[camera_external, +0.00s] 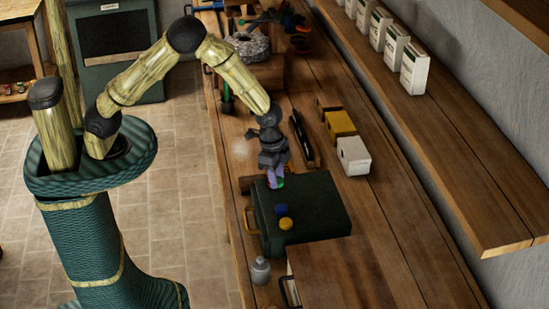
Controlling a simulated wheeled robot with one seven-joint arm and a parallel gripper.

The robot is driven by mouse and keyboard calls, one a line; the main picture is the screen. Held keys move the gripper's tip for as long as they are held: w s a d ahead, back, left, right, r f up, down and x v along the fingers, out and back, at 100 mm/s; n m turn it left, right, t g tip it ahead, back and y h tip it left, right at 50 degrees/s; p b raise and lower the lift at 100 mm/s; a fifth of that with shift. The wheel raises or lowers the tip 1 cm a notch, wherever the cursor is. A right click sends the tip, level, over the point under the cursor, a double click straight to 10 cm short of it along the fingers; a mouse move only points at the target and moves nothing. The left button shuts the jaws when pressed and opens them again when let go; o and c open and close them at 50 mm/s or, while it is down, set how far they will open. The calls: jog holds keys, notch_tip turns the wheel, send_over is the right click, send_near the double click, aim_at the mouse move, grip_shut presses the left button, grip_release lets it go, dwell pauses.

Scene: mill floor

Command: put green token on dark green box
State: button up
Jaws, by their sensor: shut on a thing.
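The dark green box (322,215) lies on the long wooden bench, with a blue token (281,210) and a yellow token (286,224) on its top. My gripper (276,178) points down over the far left part of the box. It is shut on the green token (279,184), of which only a small part shows between the purple-looking fingertips. The token is at or just above the box top; I cannot tell whether it touches.
Beyond the box stand a white block (353,156), a yellow block (340,123) and a dark tool (303,138). A grey bottle (261,271) stands at the near left edge. A wooden shelf (440,130) with white cartons runs along the right wall.

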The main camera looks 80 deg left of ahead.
aim_at(277, 197)
jog(key=shift+f, duration=0.5)
jog(key=shift+f, duration=0.1)
jog(key=shift+f+p, duration=0.6)
jog(key=shift+f, duration=1.4)
jog(key=shift+f, duration=0.1)
jog(key=shift+f, duration=0.1)
jog(key=o, duration=0.9)
jog(key=shift+o, duration=0.2)
